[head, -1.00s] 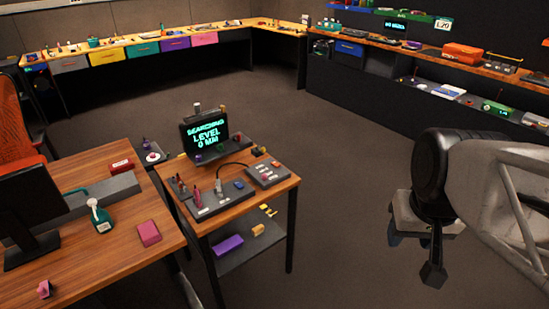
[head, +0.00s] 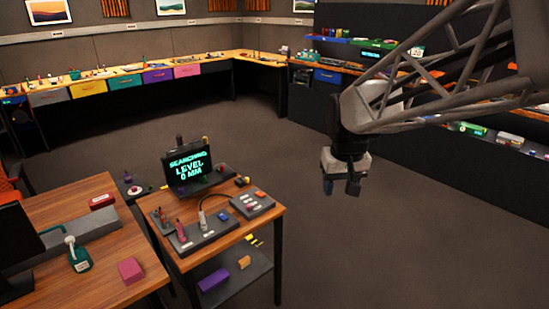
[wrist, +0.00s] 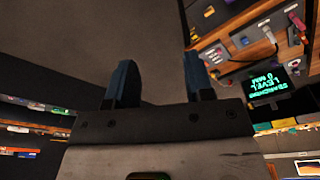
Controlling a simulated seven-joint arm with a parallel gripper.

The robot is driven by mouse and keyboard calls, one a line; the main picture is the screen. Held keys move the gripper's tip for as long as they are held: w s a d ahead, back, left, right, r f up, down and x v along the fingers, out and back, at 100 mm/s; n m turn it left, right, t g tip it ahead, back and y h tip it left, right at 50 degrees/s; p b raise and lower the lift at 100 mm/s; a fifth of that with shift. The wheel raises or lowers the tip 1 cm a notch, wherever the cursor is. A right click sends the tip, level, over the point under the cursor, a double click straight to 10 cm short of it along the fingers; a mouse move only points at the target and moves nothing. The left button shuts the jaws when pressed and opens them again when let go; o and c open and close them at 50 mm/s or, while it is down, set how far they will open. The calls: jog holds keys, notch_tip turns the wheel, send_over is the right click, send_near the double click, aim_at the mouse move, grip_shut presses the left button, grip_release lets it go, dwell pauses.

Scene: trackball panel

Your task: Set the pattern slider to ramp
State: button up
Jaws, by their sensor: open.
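The small wooden stand (head: 250,221) holds grey control panels and a dark screen (head: 187,167) reading "SEARCHING LEVEL 0 MM". One wide grey panel (head: 208,234) carries red and white upright parts and a blue piece. A smaller grey panel (head: 252,204) sits to its right. I cannot tell which part is the pattern slider, and no ramp label is readable. My gripper (head: 342,187) hangs in the air to the right of the stand, apart from it. In the wrist view its two blue fingers (wrist: 162,85) are spread with nothing between them. The screen also shows in the wrist view (wrist: 268,88), upside down.
A lower shelf (head: 232,279) holds a purple block. Long benches line the back and right. The floor (head: 380,255) right of the stand is clear.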

jog(key=w+a+f+n, duration=0.1)
jog(key=w+a+f, duration=0.15)
jog(key=w, duration=0.35)
jog(key=w+a+f, duration=0.1)
jog(key=w+a, duration=0.2)
jog(key=w, duration=0.2)
jog(key=n+g, duration=0.2)
jog(key=n, duration=0.1)
send_over(249, 205)
jog(key=f, duration=2.3)
jog(key=shift+s+d+f, duration=0.2)
jog(key=shift+d+f, duration=0.05)
jog(key=shift+w+a+f, duration=0.2)
jog(key=shift+a+f, duration=0.15)
jog(key=shift+f, duration=0.1)
jog(key=shift+f, duration=0.15)
jog(key=shift+f, duration=3.75)
jog(key=shift+c, duration=0.3)
grip_shut()
